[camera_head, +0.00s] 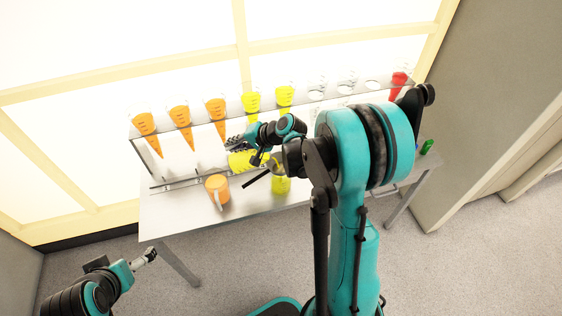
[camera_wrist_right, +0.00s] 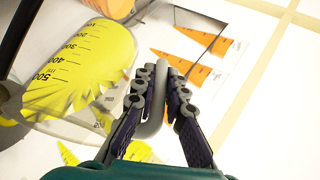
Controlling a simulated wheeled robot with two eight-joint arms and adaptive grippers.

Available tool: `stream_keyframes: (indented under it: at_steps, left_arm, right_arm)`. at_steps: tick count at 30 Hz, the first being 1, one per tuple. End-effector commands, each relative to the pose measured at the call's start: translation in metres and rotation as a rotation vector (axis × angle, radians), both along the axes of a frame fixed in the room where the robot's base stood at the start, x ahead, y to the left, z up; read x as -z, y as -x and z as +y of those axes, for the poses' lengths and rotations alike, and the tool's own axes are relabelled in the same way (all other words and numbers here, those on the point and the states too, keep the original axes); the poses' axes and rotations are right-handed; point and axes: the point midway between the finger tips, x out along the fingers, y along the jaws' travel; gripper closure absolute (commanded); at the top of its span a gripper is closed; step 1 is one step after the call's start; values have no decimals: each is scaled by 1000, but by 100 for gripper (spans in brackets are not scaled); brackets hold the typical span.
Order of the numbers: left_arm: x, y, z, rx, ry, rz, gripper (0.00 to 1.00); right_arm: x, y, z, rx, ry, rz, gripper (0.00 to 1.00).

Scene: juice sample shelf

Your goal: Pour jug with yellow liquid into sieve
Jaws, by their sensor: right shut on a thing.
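The jug with yellow liquid (camera_head: 239,160) is tilted well over above the table, its mouth toward the right. In the right wrist view, the jug (camera_wrist_right: 75,65) shows a black scale in its clear wall. My right gripper (camera_wrist_right: 162,80) is shut on its grey handle; in the head view the gripper (camera_head: 236,144) is above the jug. The sieve (camera_head: 273,161) seems to be the grey piece at the jug's mouth, partly hidden by my arm. A container with yellow contents (camera_head: 281,185) stands below it. My left gripper (camera_head: 147,257) is low at the left, away from the table; its jaws are too small to judge.
An orange jug (camera_head: 217,188) stands on the white table (camera_head: 165,215), left of the yellow container. A rack (camera_head: 210,103) behind holds orange, yellow, clear and red cones. A green item (camera_head: 427,146) is at the far right. The table's front left is clear.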

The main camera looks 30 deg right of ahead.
Motion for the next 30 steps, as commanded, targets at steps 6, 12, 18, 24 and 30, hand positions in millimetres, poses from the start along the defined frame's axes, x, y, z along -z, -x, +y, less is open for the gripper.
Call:
stream_keyframes:
  at_steps: [6,12,18,24,30]
  left_arm:
    - [1,0,0,0,0,0,0]
    - [1,0,0,0,0,0,0]
    - [2,0,0,0,0,0,0]
    - [3,0,0,0,0,0,0]
    - [4,0,0,0,0,0,0]
  right_arm:
    - [-1,0,-1,1,-9,-5,100]
    - [-1,0,-2,1,-17,-8,100]
    - [-1,1,-2,1,-23,-12,100]
    - [-2,1,-3,1,-32,-17,100]
    - [-2,1,-3,1,-39,-20,100]
